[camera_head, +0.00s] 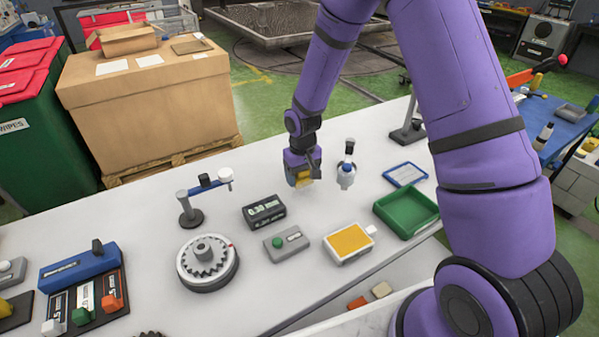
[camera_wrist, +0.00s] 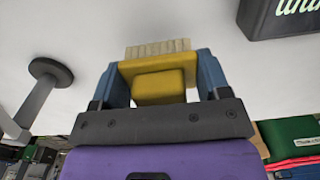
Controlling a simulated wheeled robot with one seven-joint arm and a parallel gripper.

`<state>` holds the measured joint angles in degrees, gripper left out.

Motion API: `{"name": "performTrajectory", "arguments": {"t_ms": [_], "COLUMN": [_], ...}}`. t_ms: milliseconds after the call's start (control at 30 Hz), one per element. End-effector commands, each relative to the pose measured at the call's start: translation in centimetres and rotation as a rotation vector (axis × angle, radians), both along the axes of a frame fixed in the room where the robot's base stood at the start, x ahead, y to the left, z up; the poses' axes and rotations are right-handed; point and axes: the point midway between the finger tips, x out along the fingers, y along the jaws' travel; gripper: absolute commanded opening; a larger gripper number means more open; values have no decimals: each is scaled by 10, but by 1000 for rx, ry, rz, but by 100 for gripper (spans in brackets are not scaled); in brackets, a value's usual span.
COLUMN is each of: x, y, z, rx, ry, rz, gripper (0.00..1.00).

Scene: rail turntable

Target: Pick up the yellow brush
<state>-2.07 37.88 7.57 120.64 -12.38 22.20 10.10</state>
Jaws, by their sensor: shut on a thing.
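The yellow brush (camera_wrist: 157,75) with pale bristles sits between the two blue fingers of my gripper (camera_wrist: 160,72) in the wrist view. Both fingers touch its sides, so the gripper is shut on it. In the head view my gripper (camera_head: 303,176) is over the far part of the white table, with a bit of the yellow brush (camera_head: 304,179) showing below it. Most of the brush is hidden there by the gripper. I cannot tell whether the brush touches the table.
A black display box (camera_head: 264,212), a grey button box (camera_head: 286,243), a yellow-topped box (camera_head: 349,243) and a green tray (camera_head: 407,212) lie nearer. A small stand (camera_head: 192,212) is to the left.

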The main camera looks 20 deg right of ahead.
Motion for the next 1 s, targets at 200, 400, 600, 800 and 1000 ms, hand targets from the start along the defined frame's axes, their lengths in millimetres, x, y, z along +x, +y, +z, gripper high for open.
{"name": "performTrajectory", "arguments": {"t_ms": [200, 400, 600, 800, 1000], "x": [-57, -95, -116, -123, -123], "y": [7, 11, 13, 13, 14], "z": [6, 9, 11, 12, 12], "rx": [0, 0, 0, 0, 0], "ry": [1, 0, 0, -1, -1], "rz": [2, 1, 0, 0, -1], "gripper": [46, 46, 46, 46, 46]}}
